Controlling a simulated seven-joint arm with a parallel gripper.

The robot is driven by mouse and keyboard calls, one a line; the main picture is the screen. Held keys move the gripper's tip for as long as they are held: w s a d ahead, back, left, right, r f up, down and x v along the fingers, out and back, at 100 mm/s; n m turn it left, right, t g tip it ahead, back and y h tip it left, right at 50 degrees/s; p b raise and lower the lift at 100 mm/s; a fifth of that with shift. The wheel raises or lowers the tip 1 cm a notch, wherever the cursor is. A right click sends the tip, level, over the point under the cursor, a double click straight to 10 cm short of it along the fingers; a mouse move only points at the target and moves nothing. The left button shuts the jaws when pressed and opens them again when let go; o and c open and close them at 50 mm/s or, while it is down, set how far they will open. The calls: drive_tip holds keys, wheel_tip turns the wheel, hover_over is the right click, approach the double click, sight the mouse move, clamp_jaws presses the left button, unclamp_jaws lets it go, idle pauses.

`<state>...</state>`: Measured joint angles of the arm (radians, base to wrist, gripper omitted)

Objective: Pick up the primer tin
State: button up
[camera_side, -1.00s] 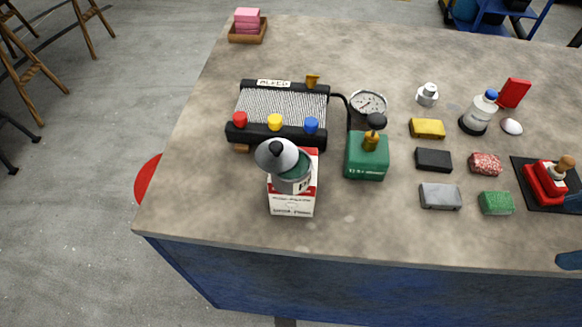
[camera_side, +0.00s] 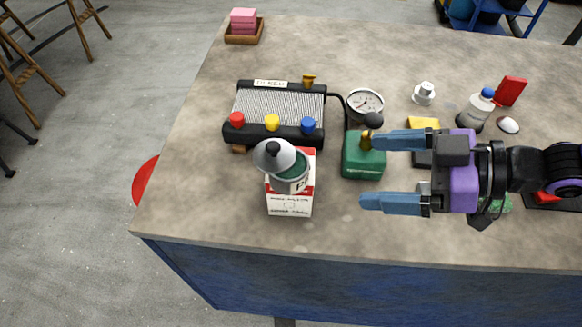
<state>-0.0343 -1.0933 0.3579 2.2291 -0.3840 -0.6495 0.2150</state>
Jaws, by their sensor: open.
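A round tin with a grey cone top and black tip (camera_side: 287,166) sits on or in front of a red and white carton (camera_side: 290,203), left of centre. I take it to be the primer tin, but its label is too small to read. A square green can (camera_side: 362,160) with a yellow and black cap stands to its right. My gripper (camera_side: 369,170) comes in from the right with its blue fingers wide open and pointing left. Nothing is held. The upper finger overlaps the green can's edge in the picture; I cannot tell whether they touch.
A black-framed unit (camera_side: 280,105) with red, yellow and blue knobs stands behind the tin, with a gauge (camera_side: 364,104) beside it. The table (camera_side: 200,205) is bare left of the carton.

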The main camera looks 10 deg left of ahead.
sight(306, 170)
drive_tip(key=x, duration=1.4)
drive_tip(key=shift+a+f, duration=0.15)
drive_tip(key=shift+a, duration=0.05)
